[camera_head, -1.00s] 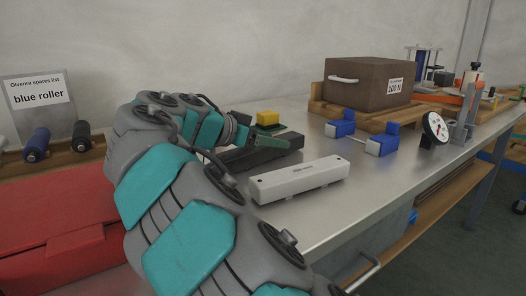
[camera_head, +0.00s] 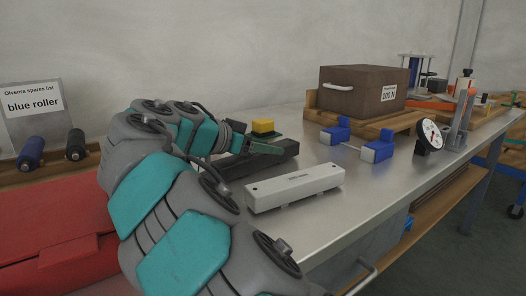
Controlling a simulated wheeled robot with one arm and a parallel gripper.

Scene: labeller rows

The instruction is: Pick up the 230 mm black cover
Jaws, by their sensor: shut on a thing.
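The black cover (camera_head: 258,164) is a long dark bar lying along the bench, behind a white cover (camera_head: 296,187). My gripper (camera_head: 266,148) reaches in from the left over the black cover and is shut on it. My arm and the gripper hide part of the cover's back and left side. Whether the cover touches the bench or is slightly raised I cannot tell.
A yellow block (camera_head: 263,127) is close behind my gripper. Blue-ended parts (camera_head: 378,149), a dial (camera_head: 430,135) and a brown box (camera_head: 362,92) stand to the right. A red case (camera_head: 55,235) and rollers (camera_head: 31,153) are left. Bare bench (camera_head: 385,185) lies front right.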

